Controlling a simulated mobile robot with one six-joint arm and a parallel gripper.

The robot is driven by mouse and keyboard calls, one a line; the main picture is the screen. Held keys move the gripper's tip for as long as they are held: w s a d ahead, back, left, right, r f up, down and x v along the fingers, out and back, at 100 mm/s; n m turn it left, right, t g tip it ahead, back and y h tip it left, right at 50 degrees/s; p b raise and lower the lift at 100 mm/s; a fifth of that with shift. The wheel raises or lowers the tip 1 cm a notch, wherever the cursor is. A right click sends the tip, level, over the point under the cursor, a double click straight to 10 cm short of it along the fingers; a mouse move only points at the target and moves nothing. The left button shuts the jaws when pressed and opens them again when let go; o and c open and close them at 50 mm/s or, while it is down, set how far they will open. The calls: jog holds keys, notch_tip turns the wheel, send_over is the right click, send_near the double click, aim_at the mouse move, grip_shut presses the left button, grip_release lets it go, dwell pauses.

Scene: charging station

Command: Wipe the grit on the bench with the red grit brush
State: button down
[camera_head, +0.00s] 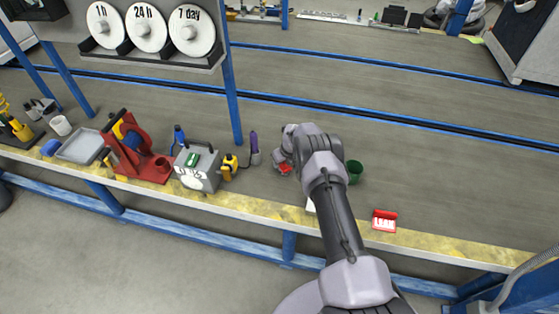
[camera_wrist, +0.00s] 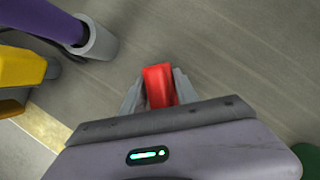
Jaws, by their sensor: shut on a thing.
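My gripper (camera_head: 284,163) is low over the bench (camera_head: 440,180), right of the purple-handled tool. In the wrist view, its two fingers (camera_wrist: 158,80) are shut on a red block-like piece, which I take to be the red grit brush (camera_wrist: 158,88). The brush's underside is hidden, so I cannot tell whether it touches the bench. No grit can be made out in either view.
A purple-handled tool in a grey cup (camera_head: 254,148) and a yellow tool (camera_head: 229,166) stand close on the left. A green cup (camera_head: 355,171) and a red-and-white sign (camera_head: 384,220) are on the right. The bench behind is clear up to a blue rail.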

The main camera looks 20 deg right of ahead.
jog(key=shift+s+d, duration=0.4)
jog(key=shift+d, duration=0.25)
jog(key=shift+s+d, duration=0.4)
jog(key=shift+d, duration=0.25)
jog(key=shift+s+d+p, duration=0.2)
jog(key=shift+s+d, duration=0.25)
jog(key=shift+d, duration=0.2)
jog(key=shift+s+d+p, duration=0.15)
jog(key=shift+s+d, duration=0.3)
jog(key=shift+d, duration=0.15)
notch_tip(320, 180, up, 7)
jog(key=p, duration=0.3)
jog(key=shift+s+a+r+p, duration=0.15)
jog(key=shift+s+a+p, duration=0.05)
jog(key=shift+s+p, duration=0.2)
notch_tip(320, 180, up, 3)
jog(key=shift+d+r+p, duration=0.1)
jog(key=shift+p, duration=0.5)
